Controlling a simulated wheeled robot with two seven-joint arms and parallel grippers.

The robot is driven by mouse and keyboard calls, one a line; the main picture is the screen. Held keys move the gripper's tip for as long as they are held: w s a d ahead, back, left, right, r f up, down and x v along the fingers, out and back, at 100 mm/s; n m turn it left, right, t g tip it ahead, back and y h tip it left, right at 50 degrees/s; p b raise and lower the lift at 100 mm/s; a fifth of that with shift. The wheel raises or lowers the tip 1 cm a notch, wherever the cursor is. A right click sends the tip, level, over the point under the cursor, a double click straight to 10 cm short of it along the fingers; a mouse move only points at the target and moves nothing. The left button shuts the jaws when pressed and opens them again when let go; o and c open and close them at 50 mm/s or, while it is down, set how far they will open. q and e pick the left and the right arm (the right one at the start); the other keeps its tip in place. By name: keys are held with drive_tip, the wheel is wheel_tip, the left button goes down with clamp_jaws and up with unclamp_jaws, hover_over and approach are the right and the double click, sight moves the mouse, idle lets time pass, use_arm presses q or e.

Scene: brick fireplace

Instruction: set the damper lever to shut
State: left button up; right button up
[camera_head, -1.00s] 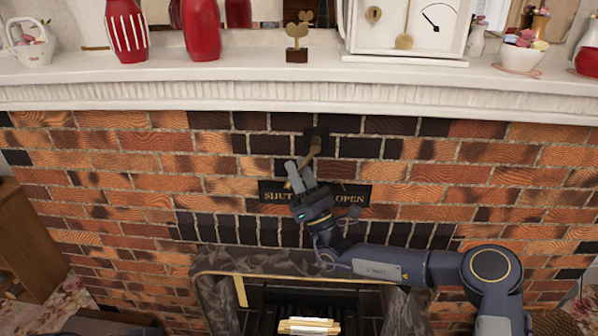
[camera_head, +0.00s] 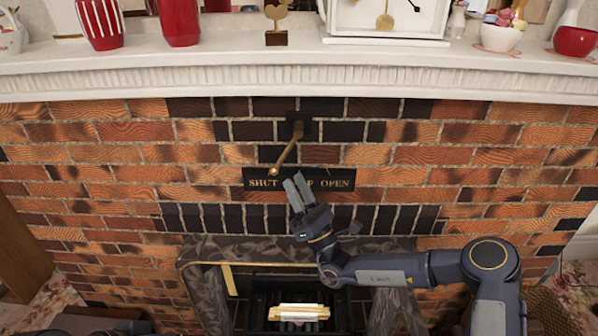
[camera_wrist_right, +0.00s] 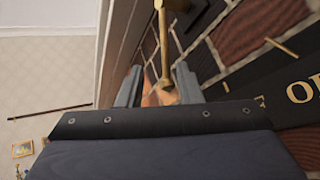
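The brass damper lever (camera_head: 284,153) hangs from a dark square mount (camera_head: 298,125) on the brick wall. It slants down and left, its end just above the word SHUT on the black SHUT/OPEN plate (camera_head: 317,184). My right gripper (camera_head: 297,188) is below and right of the lever's end, in front of the plate, covering its middle. In the right wrist view its two fingers (camera_wrist_right: 158,82) are spread, and the lever (camera_wrist_right: 165,45) appears in the gap between them. In the head view the fingertips look apart from the lever. My left gripper is not in view.
A white mantel (camera_head: 300,85) with vases, a clock (camera_head: 390,18) and ornaments juts out above the lever. Below is the fireplace opening with a stone surround (camera_head: 215,250) and logs (camera_head: 299,313). The brick wall beside the lever is clear.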

drive_tip(key=s+r+n+g+p, duration=0.2)
drive_tip(key=s+r+n+g, duration=0.2)
drive_tip(key=s+n+g, duration=0.75)
drive_tip(key=s+r+n+g+p, duration=0.2)
drive_tip(key=s+r+n+g, duration=0.2)
drive_tip(key=s+n+g, duration=0.7)
drive_tip(key=s+d+f+n+t+h+p, duration=0.1)
drive_tip(key=s+d+n+t+h, duration=0.1)
drive_tip(key=d+h, duration=0.3)
drive_tip(key=s+d+f+n+t+h+p, duration=0.2)
drive_tip(key=s+d+h, duration=0.3)
drive_tip(key=d, duration=0.6)
drive_tip(key=s+d+f+n+t+h+p, duration=0.1)
drive_tip(key=s+d+n+t+h+p, duration=0.1)
drive_tip(key=d, duration=0.5)
drive_tip(key=s+n+t+h, duration=0.1)
drive_tip(key=s+t+h, duration=0.1)
drive_tip(key=h, duration=0.1)
drive_tip(key=shift+s+d+f+h, duration=0.2)
drive_tip(key=shift+d+h, duration=0.1)
drive_tip(key=shift+d, duration=0.1)
drive_tip(key=shift+n, duration=0.25)
